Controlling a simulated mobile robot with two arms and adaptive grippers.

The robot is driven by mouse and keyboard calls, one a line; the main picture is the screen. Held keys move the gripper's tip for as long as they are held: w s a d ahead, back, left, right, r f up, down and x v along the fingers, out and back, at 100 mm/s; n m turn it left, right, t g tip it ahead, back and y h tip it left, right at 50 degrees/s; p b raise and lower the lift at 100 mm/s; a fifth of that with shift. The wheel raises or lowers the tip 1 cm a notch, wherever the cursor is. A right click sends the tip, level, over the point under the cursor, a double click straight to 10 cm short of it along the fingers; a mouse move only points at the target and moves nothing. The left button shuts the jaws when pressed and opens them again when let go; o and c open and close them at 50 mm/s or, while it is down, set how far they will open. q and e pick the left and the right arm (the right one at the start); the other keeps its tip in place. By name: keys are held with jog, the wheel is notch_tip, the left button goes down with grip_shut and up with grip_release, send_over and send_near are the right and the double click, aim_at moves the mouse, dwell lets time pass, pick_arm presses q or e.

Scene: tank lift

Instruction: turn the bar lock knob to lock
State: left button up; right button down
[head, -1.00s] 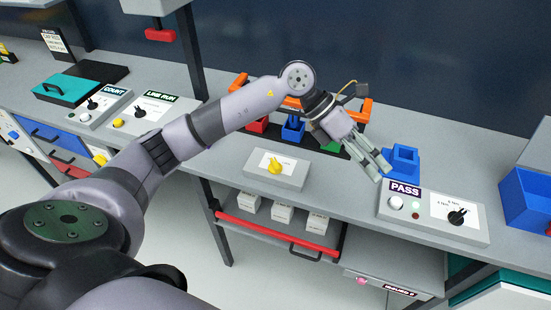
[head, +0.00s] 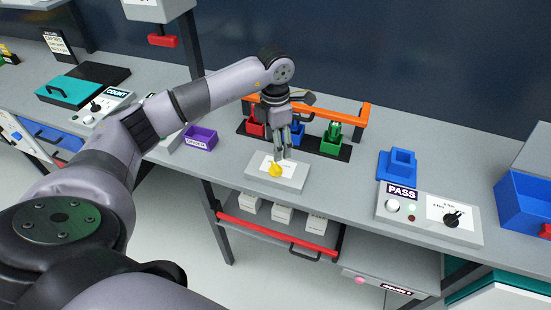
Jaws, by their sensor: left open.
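The yellow knob (head: 275,170) sits on a grey box with a white label (head: 291,180) on the bench, in the middle of the head view. I take it to be the bar lock knob; the label is too small to read. My left gripper (head: 283,155) is open and points down, just above and behind the knob. I cannot tell whether its fingertips touch the knob. An orange bar (head: 352,122) stands behind, over a black rack. My right gripper is not in view.
Red (head: 254,130), blue and green (head: 331,143) holders stand in the rack close behind my gripper. A purple tray (head: 200,139) lies to the left.

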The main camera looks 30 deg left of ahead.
aim_at(276, 165)
pick_arm(q)
notch_tip(276, 165, down, 9)
jog(key=shift+r+p, duration=0.15)
jog(key=shift+p, duration=0.9)
jog(key=shift+c, duration=0.6)
jog(key=c, duration=1)
